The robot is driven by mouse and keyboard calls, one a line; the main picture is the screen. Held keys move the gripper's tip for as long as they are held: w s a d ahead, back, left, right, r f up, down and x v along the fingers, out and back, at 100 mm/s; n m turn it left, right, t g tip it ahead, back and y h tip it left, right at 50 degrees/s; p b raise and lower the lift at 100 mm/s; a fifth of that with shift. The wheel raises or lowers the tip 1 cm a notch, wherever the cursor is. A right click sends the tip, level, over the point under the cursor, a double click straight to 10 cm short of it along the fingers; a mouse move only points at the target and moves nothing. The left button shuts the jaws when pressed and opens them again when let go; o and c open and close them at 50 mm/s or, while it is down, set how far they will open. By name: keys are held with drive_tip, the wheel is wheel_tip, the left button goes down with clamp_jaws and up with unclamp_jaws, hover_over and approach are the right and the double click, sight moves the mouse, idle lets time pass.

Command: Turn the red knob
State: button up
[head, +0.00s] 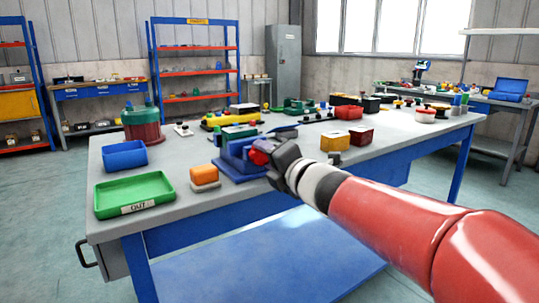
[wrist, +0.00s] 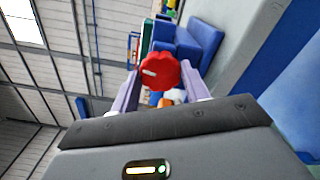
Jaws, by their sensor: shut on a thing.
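The red knob (head: 259,157) is on the front of a blue device (head: 237,160) near the front edge of the table. In the wrist view the knob (wrist: 159,72) shows as a round, lobed red piece with a pale mark on its left part. My gripper (head: 268,160) reaches it from the right, and its two pale fingers lie on either side of the knob, shut on it. The fingertips are partly hidden in the head view.
A green tray (head: 134,193) marked OUT, a blue bin (head: 124,155) and an orange and white block (head: 205,175) stand to the left on the table. A yellow block (head: 334,141) and a red block (head: 361,134) stand behind my arm. Several parts crowd the back.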

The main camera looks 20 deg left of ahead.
drive_tip(key=shift+w+d+m+p, duration=0.15)
drive_tip(key=shift+m+p, duration=0.15)
drive_tip(key=shift+m, duration=1)
drive_tip(key=shift+r, duration=0.1)
drive_tip(key=o, duration=1)
drive_tip(key=v, duration=0.8)
